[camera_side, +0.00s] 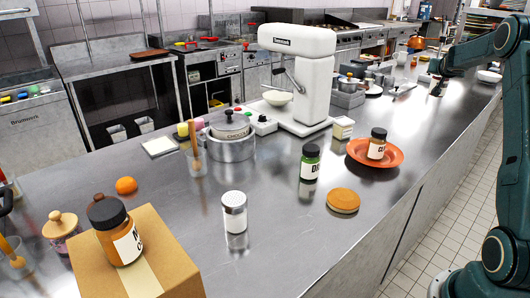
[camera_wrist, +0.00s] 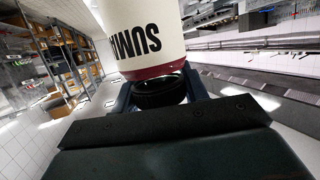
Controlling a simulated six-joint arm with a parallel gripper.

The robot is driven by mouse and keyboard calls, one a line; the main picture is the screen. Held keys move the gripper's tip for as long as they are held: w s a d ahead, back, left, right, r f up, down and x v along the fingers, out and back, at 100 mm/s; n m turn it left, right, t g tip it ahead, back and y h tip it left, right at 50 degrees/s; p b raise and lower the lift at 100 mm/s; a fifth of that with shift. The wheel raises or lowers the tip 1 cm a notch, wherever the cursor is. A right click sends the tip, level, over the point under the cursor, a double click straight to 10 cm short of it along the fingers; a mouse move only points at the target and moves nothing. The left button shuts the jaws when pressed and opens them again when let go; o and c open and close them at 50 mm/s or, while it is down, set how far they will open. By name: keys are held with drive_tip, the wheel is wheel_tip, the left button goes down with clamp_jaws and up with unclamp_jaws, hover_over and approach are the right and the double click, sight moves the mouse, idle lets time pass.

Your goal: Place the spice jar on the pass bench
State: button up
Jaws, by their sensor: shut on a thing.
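In the wrist view my gripper (camera_wrist: 160,88) is shut on a spice jar (camera_wrist: 148,35). The jar has a black lid between the fingers, a pale label with upside-down letters reading "SUMA", and a dark red band by the lid. Its far end is cut off by the picture's top. In the side view my gripper (camera_side: 438,84) is small and dark over the far right part of the steel bench (camera_side: 285,245). The held jar is too small to make out there, and I cannot tell its distance from the bench.
A green-filled jar (camera_side: 310,162), a jar on an orange plate (camera_side: 400,157), a jar on a cardboard box (camera_side: 165,262), a shaker (camera_side: 235,213) and an orange-brown disc (camera_side: 343,200) occupy the near bench. A white mixer (camera_side: 310,70) stands behind. Bare steel lies around them.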

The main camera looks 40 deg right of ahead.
wheel_tip(320, 180, down, 17)
drive_tip(key=shift+f, duration=0.1)
idle(0.8)
drive_tip(key=shift+f, duration=0.15)
drive_tip(key=o, duration=1.2)
drive_tip(key=shift+o, duration=0.2)
drive_tip(key=v, duration=1.2)
